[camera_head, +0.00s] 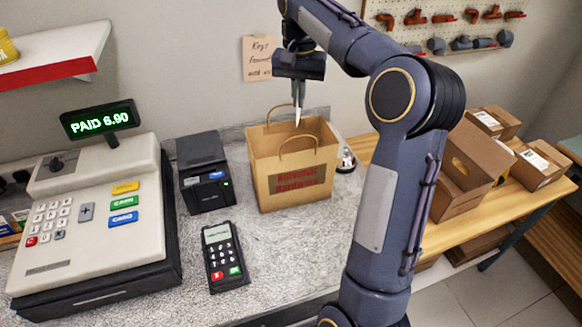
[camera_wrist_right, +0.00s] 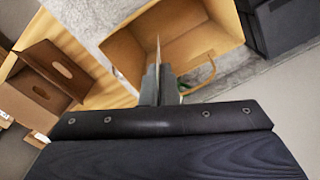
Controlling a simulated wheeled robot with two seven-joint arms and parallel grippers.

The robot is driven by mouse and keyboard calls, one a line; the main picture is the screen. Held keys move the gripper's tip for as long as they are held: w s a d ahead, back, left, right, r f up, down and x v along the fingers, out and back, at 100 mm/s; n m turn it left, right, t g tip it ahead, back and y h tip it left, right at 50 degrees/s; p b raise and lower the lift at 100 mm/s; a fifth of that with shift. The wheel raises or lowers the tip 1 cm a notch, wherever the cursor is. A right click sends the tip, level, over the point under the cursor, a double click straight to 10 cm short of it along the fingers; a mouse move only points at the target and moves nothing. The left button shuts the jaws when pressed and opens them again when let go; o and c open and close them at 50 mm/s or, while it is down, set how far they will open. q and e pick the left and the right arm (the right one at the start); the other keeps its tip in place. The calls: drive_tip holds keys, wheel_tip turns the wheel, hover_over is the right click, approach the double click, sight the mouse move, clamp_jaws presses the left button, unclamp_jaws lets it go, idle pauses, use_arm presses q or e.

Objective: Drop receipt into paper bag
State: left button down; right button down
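The brown paper bag (camera_head: 268,172) stands upright and open on the counter, with two loop handles and red print on its front. My right gripper (camera_head: 298,98) is above the bag's opening, pointing down. It is shut on the receipt (camera_head: 298,116), a thin white slip seen nearly edge-on, its lower end at the mouth of the bag. In the right wrist view the receipt (camera_wrist_right: 158,52) sticks out from the fingers (camera_wrist_right: 157,82) over the open bag (camera_wrist_right: 122,50). My left gripper is not in view.
A cash register (camera_head: 100,215) with a display (camera_head: 100,121) reading PAID 6.90, a black printer (camera_head: 204,172) and a card terminal (camera_head: 225,258) stand left of the bag. A bell (camera_head: 346,160) is at its right. Cardboard boxes (camera_head: 468,165) stand on a wooden bench.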

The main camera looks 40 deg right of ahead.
sight(298, 110)
drive_tip(key=shift+f+b, duration=1.2)
drive_tip(key=shift+f, duration=0.65)
drive_tip(key=c, duration=1.6)
unclamp_jaws()
wheel_tip(298, 110, up, 8)
drive_tip(key=shift+f+p, duration=0.1)
drive_tip(key=shift+p, duration=0.4)
